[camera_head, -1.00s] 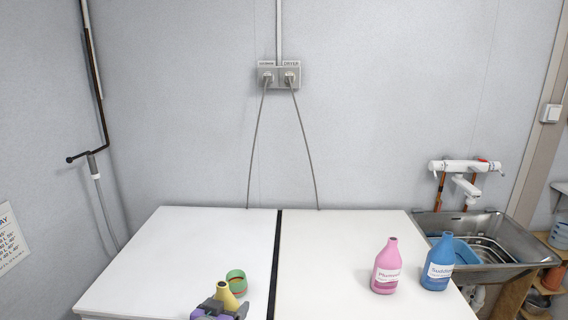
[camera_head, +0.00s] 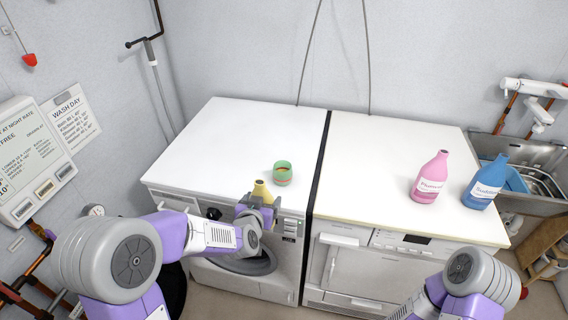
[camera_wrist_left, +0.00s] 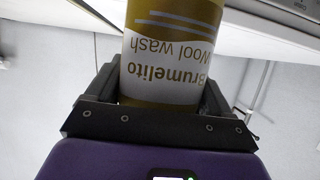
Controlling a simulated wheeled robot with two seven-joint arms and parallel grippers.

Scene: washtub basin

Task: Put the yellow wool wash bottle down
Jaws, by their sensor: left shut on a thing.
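The yellow wool wash bottle (camera_head: 262,190) is in my left gripper (camera_head: 257,204) at the front edge of the left white machine top (camera_head: 235,135). In the left wrist view the bottle (camera_wrist_left: 172,50) fills the space between the two fingers, its label reading "Brumelito Wool wash" upside down. The gripper is shut on it. In the head view the gripper hides its lower part, so I cannot tell whether its base touches anything. My right arm shows at the lower right, but its gripper is out of view.
A pink bottle (camera_head: 430,178) and a blue bottle (camera_head: 485,183) stand on the right machine top (camera_head: 385,150). A sink (camera_head: 545,165) is at the far right. The rest of the left top is clear.

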